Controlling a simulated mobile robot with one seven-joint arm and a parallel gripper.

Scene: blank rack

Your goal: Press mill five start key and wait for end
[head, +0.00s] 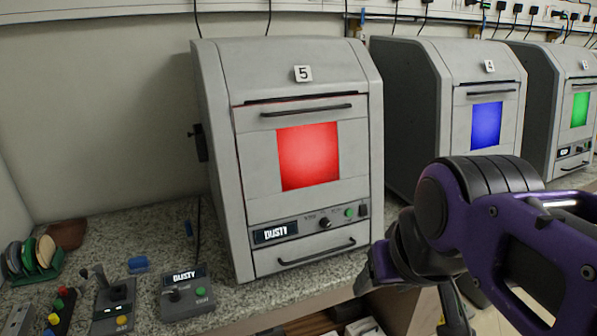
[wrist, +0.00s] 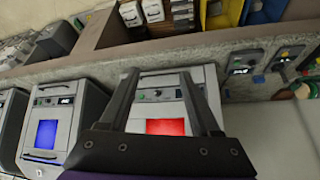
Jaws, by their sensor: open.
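Mill five (head: 300,90), a grey cabinet marked 5, stands on the speckled counter left of centre. Its window (head: 308,155) glows red, and its display (head: 275,233) reads DUSTY. A small green key (head: 348,213) sits on its panel, right of a black knob (head: 325,223). Contact cannot be told.
Mill 4 (head: 490,85) with a blue window and another mill (head: 567,75) with a green window stand to the right. A joystick box (head: 113,305), a blue object (head: 138,265) and a rack of coloured discs (head: 30,258) occupy the left counter. Shelving lies below the counter.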

